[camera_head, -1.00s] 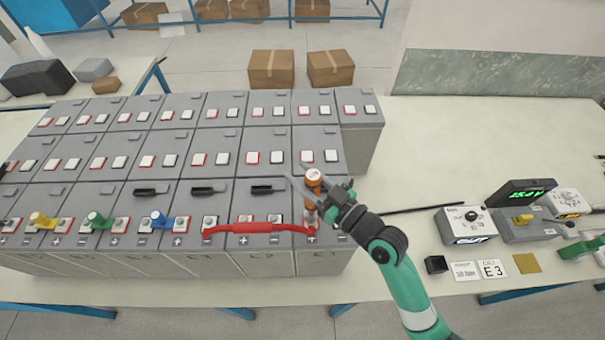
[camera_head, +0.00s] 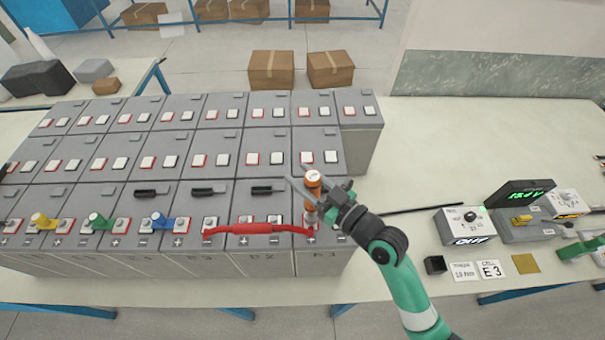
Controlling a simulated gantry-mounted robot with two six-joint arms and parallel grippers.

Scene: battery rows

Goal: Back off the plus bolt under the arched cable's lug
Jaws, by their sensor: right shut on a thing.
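A red arched cable (camera_head: 253,228) runs along the front battery row from the E3 battery's terminal to the front-right battery (camera_head: 322,262), whose label reads as E1. Its right lug (camera_head: 312,231) sits at that battery's plus terminal. My right gripper (camera_head: 315,184) is shut on an orange-handled tool (camera_head: 313,187), which stands upright over that lug. The bolt itself is hidden under the tool, so I cannot tell whether it has turned. My left gripper is out of view.
Yellow (camera_head: 42,220), green (camera_head: 98,221) and blue (camera_head: 160,220) links join front terminals to the left. To the right stand a grey box with a knob (camera_head: 465,225), a black display with green digits (camera_head: 520,193), a small black cup (camera_head: 435,264) and cards (camera_head: 492,270).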

